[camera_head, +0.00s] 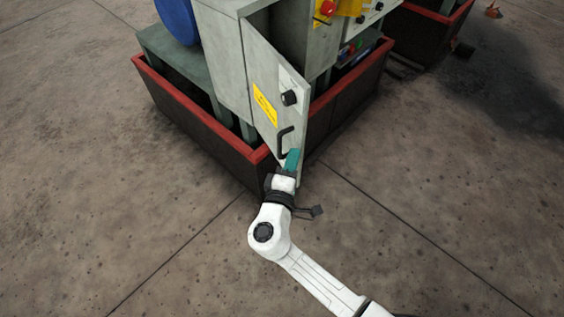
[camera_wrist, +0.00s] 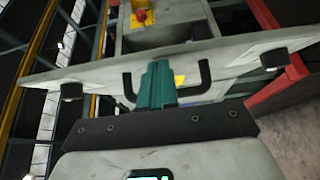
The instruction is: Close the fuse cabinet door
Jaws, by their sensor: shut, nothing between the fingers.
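The grey fuse cabinet door (camera_head: 262,75) stands open, swung out toward me from the grey cabinet (camera_head: 222,50). It carries a black knob (camera_head: 289,98), a yellow label (camera_head: 265,103) and a black handle (camera_head: 283,141) near its lower outer edge. My gripper (camera_head: 291,158) has teal fingers, shut and empty, close to the lower end of the handle. In the wrist view the teal fingers (camera_wrist: 156,85) are in front of the handle's middle and hide it; the handle's bent ends (camera_wrist: 205,74) show on both sides. I cannot tell whether the fingers touch handle or door.
The cabinet stands inside a dark bin-like base with a red rim (camera_head: 190,115), just beside my gripper. A yellow panel with a red button (camera_head: 327,8) is behind the door. A blue drum (camera_head: 178,20) is at the back left.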

